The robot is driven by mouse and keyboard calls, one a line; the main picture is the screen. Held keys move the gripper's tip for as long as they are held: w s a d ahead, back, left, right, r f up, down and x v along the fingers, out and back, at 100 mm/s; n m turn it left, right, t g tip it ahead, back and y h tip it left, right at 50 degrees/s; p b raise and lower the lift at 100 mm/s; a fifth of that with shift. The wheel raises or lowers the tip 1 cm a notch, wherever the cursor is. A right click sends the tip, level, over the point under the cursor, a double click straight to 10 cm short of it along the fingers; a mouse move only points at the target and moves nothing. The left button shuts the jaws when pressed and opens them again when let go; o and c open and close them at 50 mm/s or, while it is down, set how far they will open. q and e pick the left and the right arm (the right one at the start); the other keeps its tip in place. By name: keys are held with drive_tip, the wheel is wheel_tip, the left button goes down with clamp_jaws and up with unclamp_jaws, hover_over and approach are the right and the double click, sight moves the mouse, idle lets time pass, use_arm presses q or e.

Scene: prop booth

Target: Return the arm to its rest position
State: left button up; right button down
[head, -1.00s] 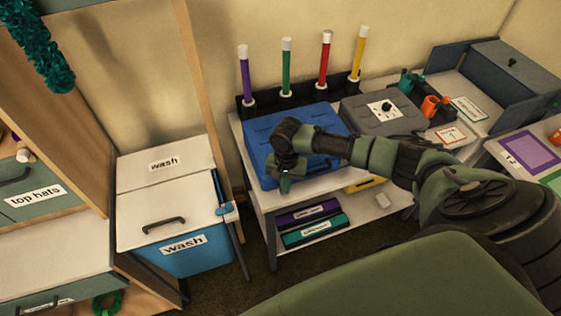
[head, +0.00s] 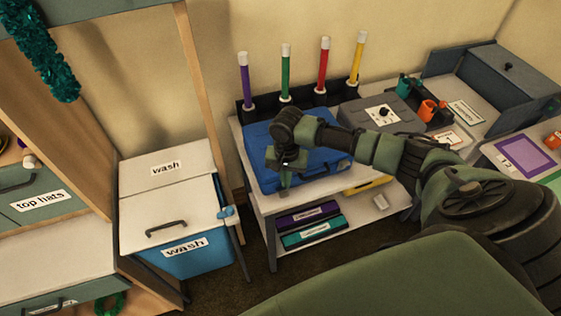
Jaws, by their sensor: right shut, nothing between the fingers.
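My right arm reaches in from the right, over the white table. My right gripper (head: 284,183) hangs at the near left edge of the blue case (head: 262,143), pointing down. Its fingers look shut, with nothing seen in them. The arm's forearm covers part of the blue case. My left gripper is not in view.
A white wash bin with a blue front (head: 190,262) stands left of the table (head: 263,205). Colored wands stand in a black rack (head: 305,97) behind the case. A grey case (head: 371,113) sits to the right. Dark floor (head: 225,285) is open between bin and table.

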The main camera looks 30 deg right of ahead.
idle(0.4)
drive_tip(key=s+a+n+t+y, duration=0.1)
drive_tip(key=s+a+n, duration=0.4)
drive_tip(key=a, duration=0.4)
drive_tip(key=s+a+n+t+y, duration=0.1)
drive_tip(key=s+a+n, duration=0.3)
drive_tip(key=s+a, duration=0.45)
drive_tip(key=s+d+r+n+t+h, duration=0.2)
drive_tip(key=s+d+r, duration=0.4)
drive_tip(key=s, duration=0.3)
wheel_tip(320, 180, down, 34)
drive_tip(key=s+g+b, duration=0.1)
drive_tip(key=g+b, duration=0.1)
drive_tip(key=b, duration=0.6)
drive_tip(key=s+d+f+b, duration=0.1)
drive_tip(key=s+f+b, duration=0.2)
drive_tip(key=s+f, duration=0.5)
drive_tip(key=s+d+f+g+b, duration=0.1)
drive_tip(key=s+d+f+b, duration=0.1)
drive_tip(key=s+f, duration=0.7)
wheel_tip(320, 180, down, 6)
drive_tip(key=shift+d+f+b, duration=0.1)
drive_tip(key=shift+d+b, duration=0.15)
drive_tip(key=shift+b, duration=0.5)
